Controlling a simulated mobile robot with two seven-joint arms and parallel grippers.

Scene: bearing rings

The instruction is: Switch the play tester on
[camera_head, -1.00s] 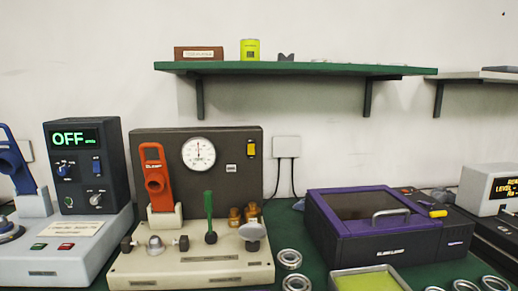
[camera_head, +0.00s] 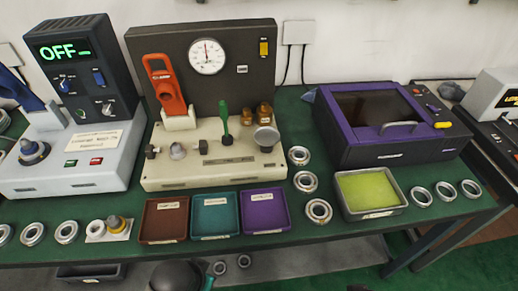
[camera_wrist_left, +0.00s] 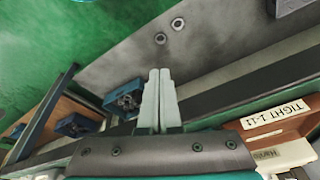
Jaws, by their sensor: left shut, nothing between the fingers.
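A beige and dark tester (camera_head: 215,160) with a round dial gauge (camera_head: 207,56) stands at the middle of the bench in the head view. A yellow switch (camera_head: 264,47) is at the upper right of its dark back panel; its position is too small to tell. An orange handle (camera_head: 165,86) and a green lever (camera_head: 224,120) stand on it. My left gripper (camera_wrist_left: 158,75) is shut and empty in the left wrist view, clear of both machines. My right gripper is not seen.
Brown (camera_head: 164,220), teal (camera_head: 215,214) and purple (camera_head: 264,211) trays line the bench front. Bearing rings (camera_head: 319,211) lie beside them. A purple-lidded box (camera_head: 380,120) and a yellow-green tray (camera_head: 371,191) are at right. A card labelled TIGHT (camera_wrist_left: 275,116) shows in the wrist view.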

